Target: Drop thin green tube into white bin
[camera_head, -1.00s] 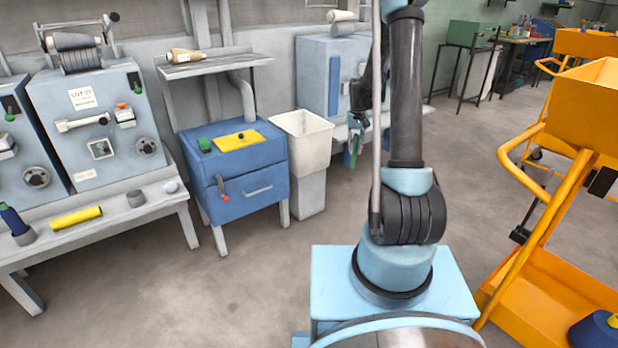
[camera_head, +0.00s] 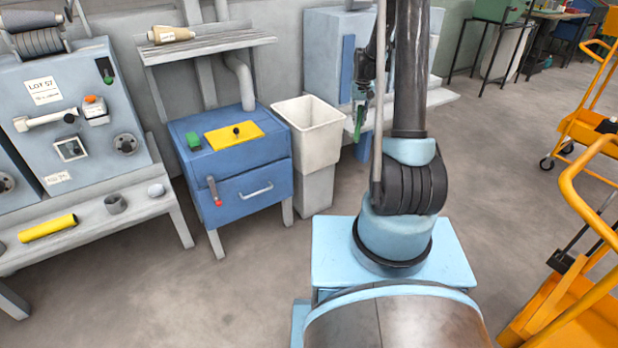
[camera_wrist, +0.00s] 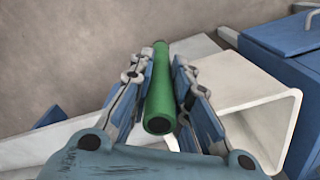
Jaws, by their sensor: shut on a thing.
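My gripper (camera_wrist: 161,66) is shut on the thin green tube (camera_wrist: 160,98), which lies lengthwise between its two fingers in the wrist view. In the head view my gripper (camera_head: 361,98) hangs to the right of the white bin, and the green tube (camera_head: 359,117) shows as a small upright green piece, partly hidden by the fingers. The white bin (camera_head: 312,150) stands upright, open at the top, on a narrower pale base.
A blue cabinet (camera_head: 240,185) with a yellow plate stands close left of the bin. A pale bench (camera_head: 425,101) with a grey-blue machine is behind my arm. Orange trolleys (camera_head: 560,310) stand at the right. The floor in front of the bin is clear.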

